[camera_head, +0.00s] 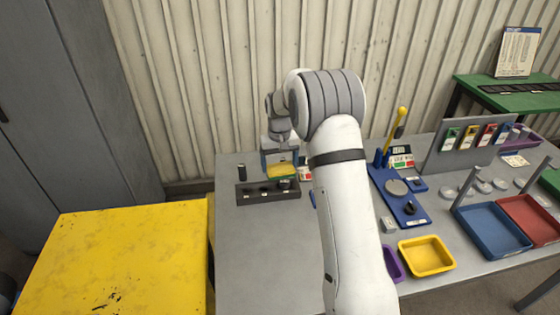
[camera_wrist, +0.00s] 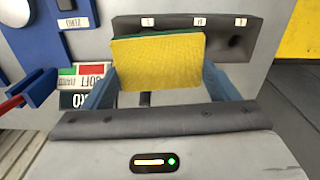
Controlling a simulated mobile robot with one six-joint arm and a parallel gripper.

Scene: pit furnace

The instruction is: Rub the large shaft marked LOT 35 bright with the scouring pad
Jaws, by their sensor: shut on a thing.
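My gripper (camera_head: 279,163) is shut on the scouring pad, a yellow block with a green layer (camera_head: 281,171). In the wrist view the pad (camera_wrist: 158,64) sits between my two blue fingers, above the dark rack. The rack (camera_head: 250,196) has small white labels along its edge, which also show in the wrist view (camera_wrist: 125,25). A dark upright cylinder (camera_head: 242,173) stands at the rack's left back. Another dark round piece (camera_head: 284,184) is at the rack's right part. I cannot read LOT 35 on either; my gripper and the pad hide part of the rack.
Yellow (camera_head: 427,256), blue (camera_head: 494,230) and red (camera_head: 530,218) trays lie further right. The grey table (camera_head: 255,255) is clear in front of the rack.

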